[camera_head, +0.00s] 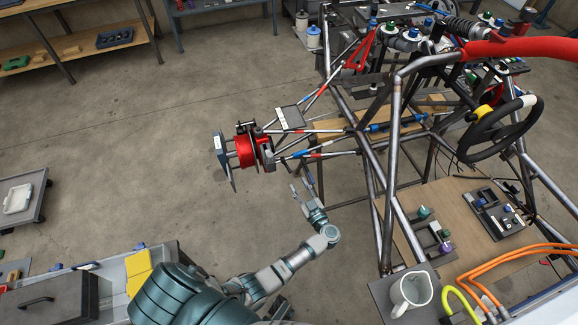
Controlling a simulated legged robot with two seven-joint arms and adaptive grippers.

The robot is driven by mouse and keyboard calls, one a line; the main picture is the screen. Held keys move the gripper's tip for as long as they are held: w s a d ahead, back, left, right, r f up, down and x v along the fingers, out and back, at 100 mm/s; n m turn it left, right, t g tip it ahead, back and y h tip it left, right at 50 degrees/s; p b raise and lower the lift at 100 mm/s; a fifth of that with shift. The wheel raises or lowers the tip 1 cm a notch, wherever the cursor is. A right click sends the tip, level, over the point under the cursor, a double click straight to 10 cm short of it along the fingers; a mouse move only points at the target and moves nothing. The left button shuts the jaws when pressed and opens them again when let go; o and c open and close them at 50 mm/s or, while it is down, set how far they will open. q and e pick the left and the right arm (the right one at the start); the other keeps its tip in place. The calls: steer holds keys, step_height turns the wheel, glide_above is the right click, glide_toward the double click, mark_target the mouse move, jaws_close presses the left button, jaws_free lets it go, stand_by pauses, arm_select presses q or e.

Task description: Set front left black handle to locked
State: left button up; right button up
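The tube chassis (396,95) stands at the right. Its front left corner carries a red hub (246,150) on striped suspension arms, with a dark plate and thin dark bars (229,170) on its outer side. I cannot tell which of these small dark parts is the black handle, or how it is set. My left gripper (300,182) is below and right of the hub, near the lower suspension arm. Its fingers look spread, with nothing between them, and apart from the hub. My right gripper is not in view.
A steering wheel (501,128) and a red padded tube (520,49) are at the right. A white mug (411,292) stands on a small shelf at the lower right. A grey cart (22,196) is at the left. The floor around the hub is clear.

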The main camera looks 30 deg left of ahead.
mark_target(286, 165)
arm_select(q)
steer(key=b+x, duration=0.1)
steer(key=x, duration=0.8)
steer(key=shift+a+f, duration=0.15)
steer(key=shift+a, duration=0.15)
steer(key=shift+w+a, duration=0.2)
steer(key=shift+a, duration=0.05)
steer(key=shift+w+a+r, duration=0.1)
steer(key=shift+w+r, duration=0.1)
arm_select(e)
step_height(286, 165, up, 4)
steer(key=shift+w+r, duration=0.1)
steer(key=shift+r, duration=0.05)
arm_select(q)
steer(key=shift+a, duration=0.1)
steer(key=shift+c, duration=0.4)
steer(key=shift+a+f, duration=0.1)
steer(key=shift+a, duration=0.05)
jaws_close()
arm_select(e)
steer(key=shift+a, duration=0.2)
